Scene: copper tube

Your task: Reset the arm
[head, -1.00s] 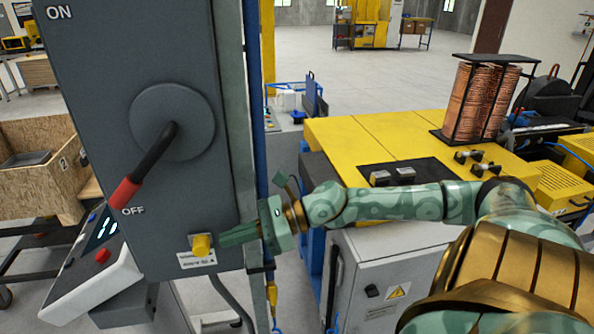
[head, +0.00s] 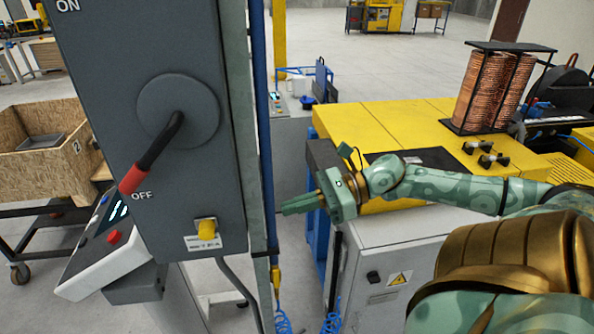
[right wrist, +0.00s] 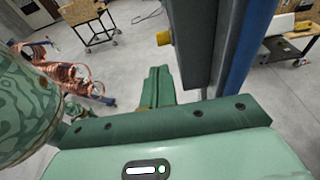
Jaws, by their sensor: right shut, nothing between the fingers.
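My right gripper (head: 283,210) is shut and empty. In the head view it points left, just right of the blue post beside the grey switch box, apart from the box. In the right wrist view its closed green fingers (right wrist: 158,85) show in the middle. The grey switch box (head: 120,70) has a black lever with a red grip (head: 133,180) pointing down to OFF. A yellow knob (head: 206,229) sits near the bottom of the box; a yellow part also shows in the right wrist view (right wrist: 163,38). My left gripper is not in view.
A blue vertical post (head: 264,150) stands close to the gripper. A yellow-topped machine (head: 385,125) with a copper coil (head: 490,90) is behind the arm. A grey cabinet (head: 385,270) stands below. A control console (head: 105,250) is at lower left.

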